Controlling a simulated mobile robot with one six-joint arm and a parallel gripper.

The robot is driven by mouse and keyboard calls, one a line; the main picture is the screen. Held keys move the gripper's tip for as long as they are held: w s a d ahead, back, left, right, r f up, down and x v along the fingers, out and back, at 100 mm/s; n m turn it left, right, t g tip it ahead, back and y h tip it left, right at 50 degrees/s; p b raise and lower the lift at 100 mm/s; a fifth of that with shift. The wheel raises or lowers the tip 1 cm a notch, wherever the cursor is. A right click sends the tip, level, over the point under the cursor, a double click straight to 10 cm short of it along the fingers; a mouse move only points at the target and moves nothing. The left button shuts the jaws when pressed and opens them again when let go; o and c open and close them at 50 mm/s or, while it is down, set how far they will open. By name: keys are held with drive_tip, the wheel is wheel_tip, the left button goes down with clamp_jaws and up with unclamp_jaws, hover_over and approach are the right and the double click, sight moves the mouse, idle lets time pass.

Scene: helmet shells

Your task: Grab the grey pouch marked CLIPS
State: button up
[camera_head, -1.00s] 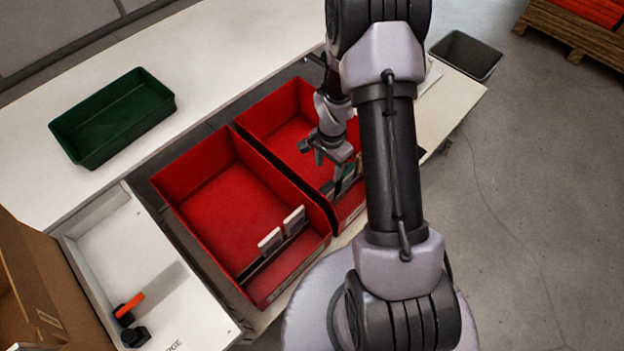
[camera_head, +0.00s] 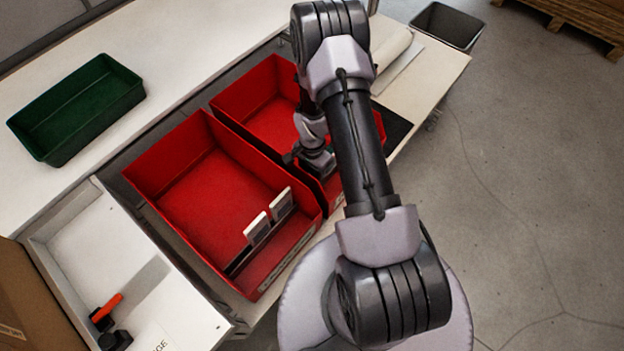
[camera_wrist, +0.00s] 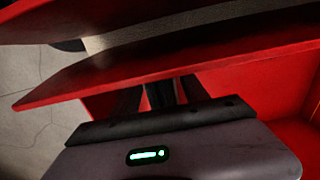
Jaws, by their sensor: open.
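My gripper (camera_wrist: 160,95) is open, with its dark fingers against red bin surfaces in the wrist view. In the head view my wrist is low over the right red bin (camera_head: 245,100), near its front end, and the fingertips are hidden. I cannot make out a grey pouch marked CLIPS; no such lettering is readable. Two small pale upright packets or cards, a front one (camera_head: 257,228) and a rear one (camera_head: 282,204), stand at the front of the left red bin (camera_head: 165,160). Whether either is the pouch I cannot tell. The right bin's front contents are hidden behind my arm.
A green tray (camera_head: 75,108) sits on the white table at the left. A white shallow box (camera_head: 150,310) with an orange-handled tool (camera_head: 108,307) is at lower left. A grey bin (camera_head: 447,26) stands at the back. The bin walls rise close around my gripper.

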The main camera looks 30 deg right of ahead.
clamp_jaws()
drive_tip(key=shift+r, duration=0.1)
